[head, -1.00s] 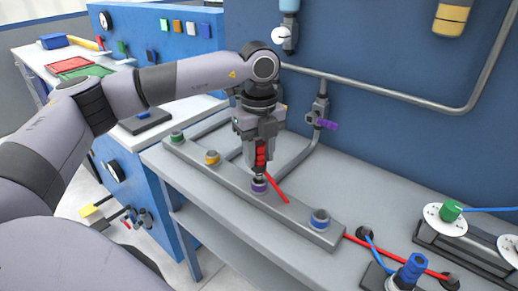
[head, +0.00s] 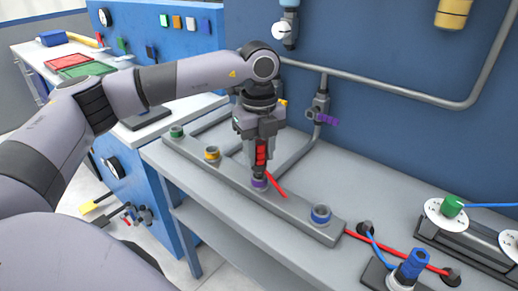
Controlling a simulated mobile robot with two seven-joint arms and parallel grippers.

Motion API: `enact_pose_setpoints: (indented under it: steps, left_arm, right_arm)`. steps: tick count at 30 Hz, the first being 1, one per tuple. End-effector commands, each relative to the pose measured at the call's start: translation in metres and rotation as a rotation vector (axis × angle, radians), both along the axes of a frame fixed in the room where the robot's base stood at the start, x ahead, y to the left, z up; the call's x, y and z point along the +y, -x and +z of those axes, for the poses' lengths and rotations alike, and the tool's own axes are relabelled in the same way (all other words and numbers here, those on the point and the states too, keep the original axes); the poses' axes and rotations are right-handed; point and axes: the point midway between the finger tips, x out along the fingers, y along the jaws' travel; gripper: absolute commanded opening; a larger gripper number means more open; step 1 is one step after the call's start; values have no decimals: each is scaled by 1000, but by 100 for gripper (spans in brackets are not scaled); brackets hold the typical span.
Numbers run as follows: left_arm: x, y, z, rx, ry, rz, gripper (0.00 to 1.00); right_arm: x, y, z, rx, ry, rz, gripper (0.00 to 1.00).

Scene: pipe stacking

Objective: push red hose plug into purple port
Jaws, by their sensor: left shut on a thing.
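The red hose plug (head: 261,154) is held upright in my left gripper (head: 260,151), which is shut on it and points straight down. A red hose (head: 277,186) trails from it to the lower right. The plug's grey tip is at the top of the purple port (head: 259,183) on the grey manifold bar. It appears lined up with the port and touching it; how far it sits inside I cannot tell. The gripper body hides part of the plug. My right gripper is not in view.
The same bar carries a green port (head: 177,132), a yellow port (head: 212,153) and a blue port (head: 321,215). A valve with a purple handle (head: 328,121) is on the pipe behind.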

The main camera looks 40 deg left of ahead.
Motion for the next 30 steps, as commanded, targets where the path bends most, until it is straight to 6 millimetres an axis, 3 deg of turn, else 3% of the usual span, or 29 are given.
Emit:
enact_pose_setpoints:
  steps: [30]
  left_arm:
    - [0, 0, -11, -1, 0, 0, 0]
  right_arm:
    - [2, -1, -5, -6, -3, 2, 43]
